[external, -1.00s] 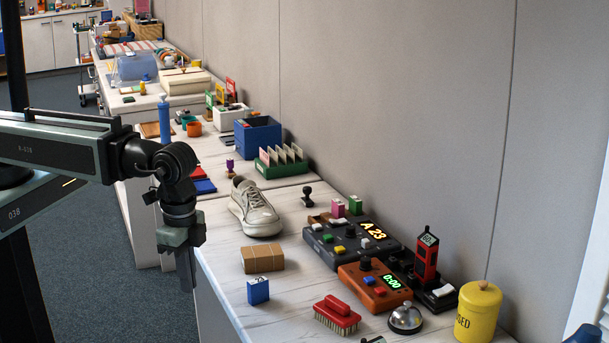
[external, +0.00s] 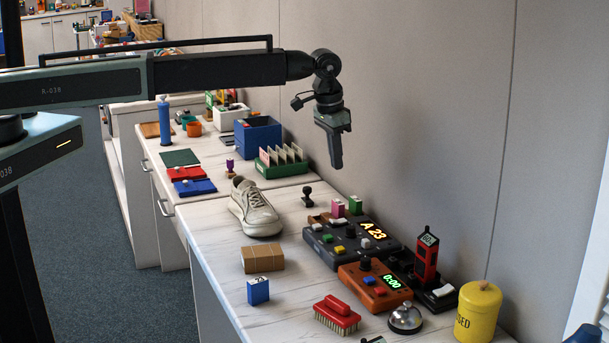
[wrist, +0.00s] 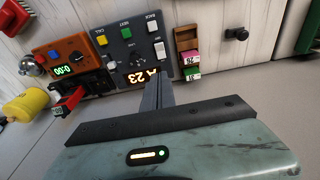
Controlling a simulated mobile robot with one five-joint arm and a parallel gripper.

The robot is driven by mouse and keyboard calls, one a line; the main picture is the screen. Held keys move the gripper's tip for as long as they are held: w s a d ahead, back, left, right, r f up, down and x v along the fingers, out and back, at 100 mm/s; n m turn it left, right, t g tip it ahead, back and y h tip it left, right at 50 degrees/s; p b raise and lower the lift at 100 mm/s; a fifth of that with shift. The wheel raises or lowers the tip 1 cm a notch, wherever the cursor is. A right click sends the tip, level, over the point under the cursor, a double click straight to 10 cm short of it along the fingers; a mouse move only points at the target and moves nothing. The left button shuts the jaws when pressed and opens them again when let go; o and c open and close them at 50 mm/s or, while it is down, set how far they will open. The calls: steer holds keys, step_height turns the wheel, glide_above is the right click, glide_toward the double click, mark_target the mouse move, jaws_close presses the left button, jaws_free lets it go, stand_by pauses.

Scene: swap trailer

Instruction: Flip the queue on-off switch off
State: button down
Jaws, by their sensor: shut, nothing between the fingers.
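The dark queue console (external: 335,262) with a lit "A 23" display stands on the bench near the wall. My gripper (external: 336,166) is shut and empty, pointing down above the bench behind the console. In the wrist view the fingers (wrist: 157,86) partly cover the display edge.
An orange timer (external: 375,291) reading 0:00 and a black device with a red tower (external: 427,262) stand close beside the console. A wooden holder with pink and green blocks (wrist: 188,60) is on its other side. The wall rises behind; a shoe (external: 255,210) stands to the left.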

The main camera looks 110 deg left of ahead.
steer(key=shift+s, duration=0.1)
steer(key=b, duration=1.1)
glide_above(337, 221)
steer(key=f, duration=1)
steer(key=shift+w+a+f, duration=0.2)
steer(key=shift+a+f, duration=0.05)
steer(key=shift+f, duration=0.1)
steer(key=f, duration=0.1)
steer(key=b, duration=0.1)
steer(key=f+b, duration=0.1)
steer(key=shift+s+d+f, duration=0.3)
steer(key=shift+s+d, duration=0.05)
steer(key=shift+s+d+f+b, duration=0.15)
steer(key=shift+f+b, duration=0.2)
steer(key=shift+b, duration=0.15)
steer(key=shift+r, duration=0.1)
